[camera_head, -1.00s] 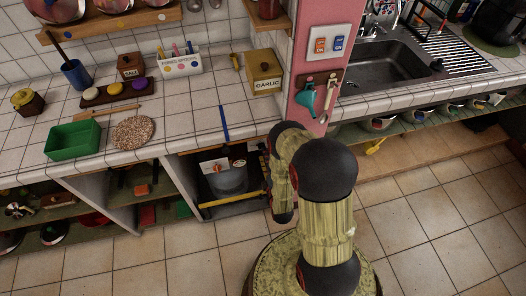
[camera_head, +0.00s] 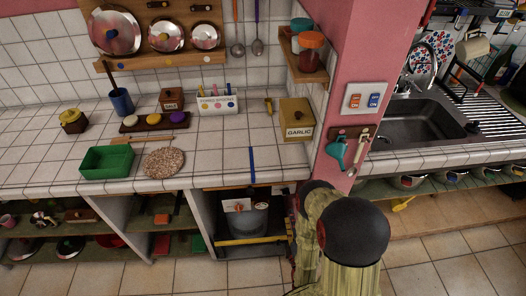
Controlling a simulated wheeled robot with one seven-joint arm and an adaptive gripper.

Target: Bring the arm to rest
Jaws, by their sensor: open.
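My arm (camera_head: 348,235) stands at the lower middle of the head view, with its dark rounded joint nearest me and a yellowish link folded behind it. The arm is in front of the pink wall post and just right of the open shelf bay. My gripper is not visible; the arm's far end is hidden behind my own links or below the frame.
The tiled counter (camera_head: 220,150) holds a green tray (camera_head: 107,162), a round cork-like mat (camera_head: 164,162) and a garlic box (camera_head: 297,120). A yellow bar (camera_head: 252,240) crosses the bay's front. A sink (camera_head: 415,122) is at the right. Tiled floor shows at the bottom.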

